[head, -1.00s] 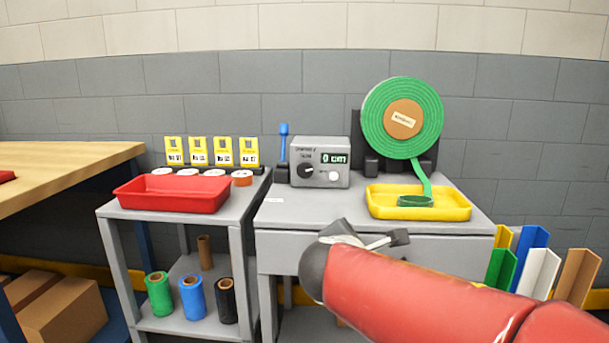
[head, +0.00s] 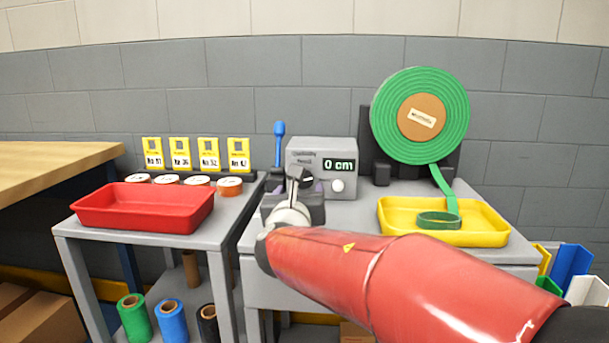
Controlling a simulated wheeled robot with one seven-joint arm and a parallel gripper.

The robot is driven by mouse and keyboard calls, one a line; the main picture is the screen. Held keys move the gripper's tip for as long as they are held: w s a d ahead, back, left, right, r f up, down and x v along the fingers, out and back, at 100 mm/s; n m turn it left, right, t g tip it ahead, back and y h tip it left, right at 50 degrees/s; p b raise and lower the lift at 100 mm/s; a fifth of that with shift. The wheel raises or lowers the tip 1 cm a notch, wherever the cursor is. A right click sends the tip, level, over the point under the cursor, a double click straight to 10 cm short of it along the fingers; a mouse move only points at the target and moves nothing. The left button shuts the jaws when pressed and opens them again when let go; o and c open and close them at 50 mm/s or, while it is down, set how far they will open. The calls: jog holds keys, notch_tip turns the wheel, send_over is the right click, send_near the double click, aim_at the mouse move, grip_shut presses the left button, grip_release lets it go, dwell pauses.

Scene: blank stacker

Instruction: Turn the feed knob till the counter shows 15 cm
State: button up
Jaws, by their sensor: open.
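The grey feeder box (head: 348,187) stands on the grey bench, and its counter (head: 339,164) reads 0 cm. The dark feed knob (head: 307,180) on the box's front is mostly hidden behind my gripper. My gripper (head: 301,178) is open and in front of the knob; whether it touches the knob I cannot tell. The green roll (head: 451,110) stands upright on a dark holder at the right. Its strip (head: 443,183) hangs down to a small green coil (head: 439,218) in the yellow tray (head: 486,233).
A red tray (head: 143,222) and several tape rolls sit on the left cart. Yellow cards (head: 180,153) stand behind them. A blue-handled tool (head: 279,140) stands upright just left of the box. My red arm covers the bench's front.

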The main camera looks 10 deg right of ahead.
aim_at(305, 180)
jog(key=x, duration=0.7)
jog(key=shift+w+d, duration=0.1)
jog(key=shift+w, duration=0.1)
jog(key=c, duration=1)
jog(key=shift+f+m+b, duration=0.15)
jog(key=shift+m+b, duration=0.25)
jog(key=shift+b, duration=0.15)
jog(key=m+b, duration=0.2)
jog(key=b, duration=0.1)
jog(key=shift+f, duration=0.2)
jog(key=shift+d+m+b, duration=0.1)
jog(key=shift+m+b, duration=0.8)
jog(key=shift+b, duration=0.25)
jog(key=m+b, duration=0.4)
jog(key=shift+s+b, duration=0.1)
jog(key=shift+b, duration=0.25)
jog(key=m+b, duration=0.3)
jog(key=shift+r+m, duration=0.15)
jog(key=shift+m, duration=0.15)
